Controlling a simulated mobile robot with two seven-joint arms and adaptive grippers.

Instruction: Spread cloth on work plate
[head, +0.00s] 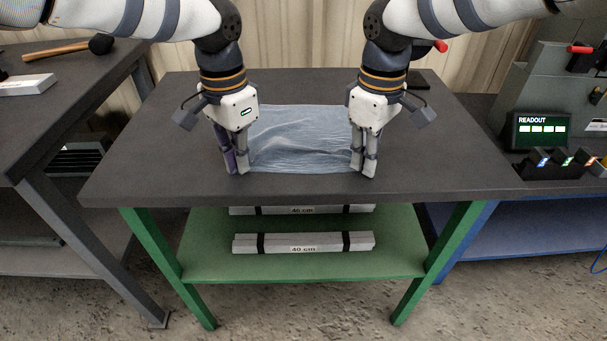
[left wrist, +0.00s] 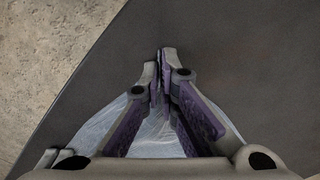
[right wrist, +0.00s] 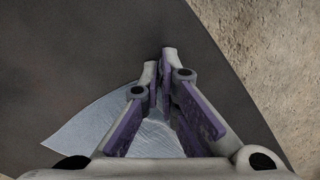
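A thin, pale blue, translucent cloth (head: 300,135) lies over the dark table top (head: 185,130) between my two grippers, mostly flat with wrinkles. My left gripper (head: 237,168) points down at its near left corner, fingers drawn together on the edge. My right gripper (head: 363,170) does the same at the near right corner. In the left wrist view the cloth (left wrist: 160,140) runs under and between the nearly closed fingers (left wrist: 161,60). In the right wrist view the cloth (right wrist: 90,130) reaches the fingers (right wrist: 161,60) likewise. The pinched corners are mostly hidden. No separate plate is distinguishable.
Below, a green shelf (head: 300,267) holds labelled grey bars (head: 335,241). A left bench (head: 60,110) carries a hammer (head: 60,50) and a pale block. A readout device (head: 540,131) stands at right.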

